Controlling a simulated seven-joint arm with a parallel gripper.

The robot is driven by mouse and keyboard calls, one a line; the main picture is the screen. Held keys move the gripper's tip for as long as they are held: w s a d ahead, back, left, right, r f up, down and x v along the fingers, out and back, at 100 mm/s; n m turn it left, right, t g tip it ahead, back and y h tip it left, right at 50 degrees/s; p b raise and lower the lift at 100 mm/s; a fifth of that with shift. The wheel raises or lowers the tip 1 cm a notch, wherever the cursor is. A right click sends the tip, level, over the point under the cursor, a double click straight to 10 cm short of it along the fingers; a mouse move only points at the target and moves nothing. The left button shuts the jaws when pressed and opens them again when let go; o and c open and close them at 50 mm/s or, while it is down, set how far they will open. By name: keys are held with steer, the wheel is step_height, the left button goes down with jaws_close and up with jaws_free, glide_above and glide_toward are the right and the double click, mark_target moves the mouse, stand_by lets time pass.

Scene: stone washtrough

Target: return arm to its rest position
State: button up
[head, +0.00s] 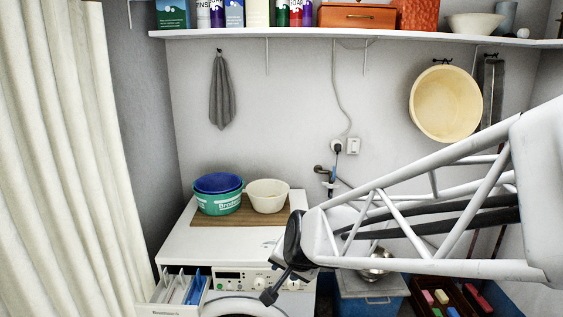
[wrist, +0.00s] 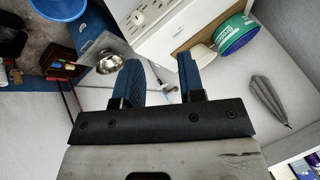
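My arm, a white lattice link, reaches in from the right in the head view. My gripper (head: 275,287) is at its end, in front of the washing machine (head: 235,240) near its control panel. In the wrist view, the two blue fingers of my gripper (wrist: 159,64) stand apart with a clear gap. Nothing is held between them. In the head view the fingers are small and partly hidden by the wrist.
The detergent drawer (head: 178,291) is pulled out. On a wooden board (head: 240,220) sit a green tub (head: 220,204) holding a blue bowl and a cream bowl (head: 268,196). A metal bowl (head: 375,268) and a crate (head: 455,298) lie beyond my arm. A loaded shelf (head: 300,34) runs above.

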steer(key=s+d+r+n+g+h, duration=0.1)
steer(key=s+d+r+n+g, duration=0.1)
steer(key=s+d, duration=0.6)
steer(key=s+d+r+n+g+h, duration=0.1)
steer(key=s+d+r+n+h, duration=0.1)
steer(key=s+d, duration=0.7)
steer(key=s, duration=0.3)
steer(key=shift+s+d+g, duration=0.15)
steer(key=shift+s+g, duration=0.05)
steer(key=shift+g, duration=0.2)
steer(key=shift+r, duration=0.15)
stand_by(0.9)
